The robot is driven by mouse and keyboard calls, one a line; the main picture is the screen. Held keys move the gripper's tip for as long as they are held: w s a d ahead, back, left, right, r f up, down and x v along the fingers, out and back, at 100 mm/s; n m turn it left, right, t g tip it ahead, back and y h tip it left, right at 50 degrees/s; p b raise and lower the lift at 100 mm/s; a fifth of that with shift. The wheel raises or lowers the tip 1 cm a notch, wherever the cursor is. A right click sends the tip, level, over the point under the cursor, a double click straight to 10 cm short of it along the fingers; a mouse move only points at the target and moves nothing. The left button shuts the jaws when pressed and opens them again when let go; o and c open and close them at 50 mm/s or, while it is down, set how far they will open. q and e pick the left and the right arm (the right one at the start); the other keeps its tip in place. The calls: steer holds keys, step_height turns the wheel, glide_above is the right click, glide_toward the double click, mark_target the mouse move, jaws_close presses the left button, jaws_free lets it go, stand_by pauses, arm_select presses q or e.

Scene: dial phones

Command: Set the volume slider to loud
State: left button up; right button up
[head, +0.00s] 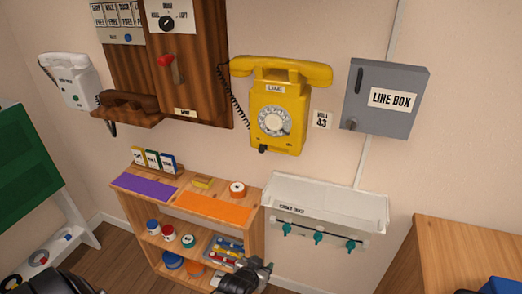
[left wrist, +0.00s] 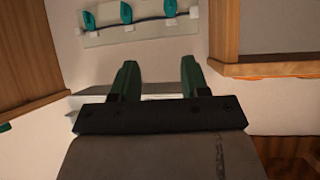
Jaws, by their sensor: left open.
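A yellow wall phone (head: 279,105) with a rotary dial and a "LINE" label hangs in the middle of the head view. A small black knob (head: 262,149) sticks out at its lower edge; I cannot tell whether this is the volume slider. No loud marking is readable. My left gripper (head: 250,272) is low in the head view, below the phone and in front of the shelf, well apart from the phone. In the left wrist view its two green fingers (left wrist: 160,82) are spread with nothing between them. My right gripper is not in view.
A wooden shelf (head: 205,203) stands below the phone. A white tray (head: 330,200) with a teal hook rail (head: 319,238) hangs right of it. A grey line box (head: 385,97) and a wooden panel (head: 200,60) flank the phone. A wooden cabinet (head: 465,245) stands lower right.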

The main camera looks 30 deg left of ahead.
arm_select(q)
steer(key=w+a+r+n+t+y, duration=0.1)
steer(key=w+a+r+t, duration=0.1)
steer(key=r, duration=0.6)
steer(key=w+a+r+t, duration=0.1)
steer(key=w+a+r, duration=0.15)
steer(key=r, duration=0.65)
steer(key=t+y+p, duration=0.1)
steer(key=t+y, duration=0.1)
steer(key=t, duration=0.1)
glide_toward(261, 150)
steer(key=shift+n, duration=0.4)
steer(key=p+x, duration=0.1)
steer(key=x, duration=0.7)
steer(key=shift+w+a, duration=0.1)
steer(key=shift+w, duration=0.2)
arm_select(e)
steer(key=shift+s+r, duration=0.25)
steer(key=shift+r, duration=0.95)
arm_select(q)
jaws_close()
